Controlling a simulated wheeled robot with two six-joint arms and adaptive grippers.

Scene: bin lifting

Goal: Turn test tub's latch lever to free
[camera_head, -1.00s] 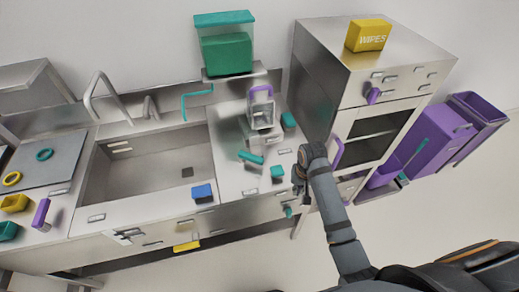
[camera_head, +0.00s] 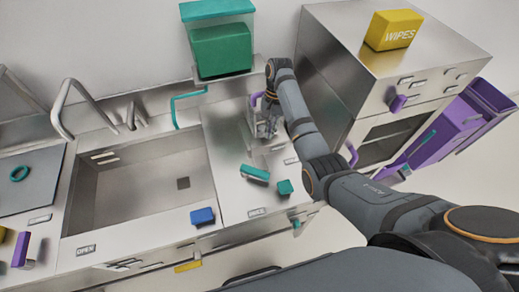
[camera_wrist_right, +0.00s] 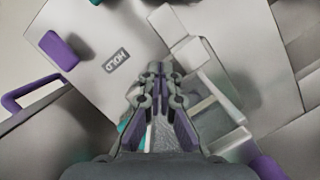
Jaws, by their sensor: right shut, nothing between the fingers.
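The small clear tub with pale edges (camera_head: 247,123) stands at the back of the steel counter, with a purple handle (camera_head: 256,99). My right gripper (camera_head: 267,133) is in front of it and covers part of it. In the wrist view the right gripper (camera_wrist_right: 159,72) is shut and empty, its tips beside the tub's pale frame (camera_wrist_right: 222,100). I cannot tell whether they touch. A purple block (camera_wrist_right: 58,50), perhaps the latch lever, stands beside a HOLD label (camera_wrist_right: 117,62) on the counter. My arm seems to hide this block in the head view. My left gripper is out of view.
A teal bar (camera_head: 255,173) and teal block (camera_head: 285,187) are on the counter in front. The sink (camera_head: 140,185) is left, with a blue block (camera_head: 202,216) at its front. A steel cabinet (camera_head: 330,75) bounds the right. A teal-lidded container (camera_head: 220,45) is behind.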

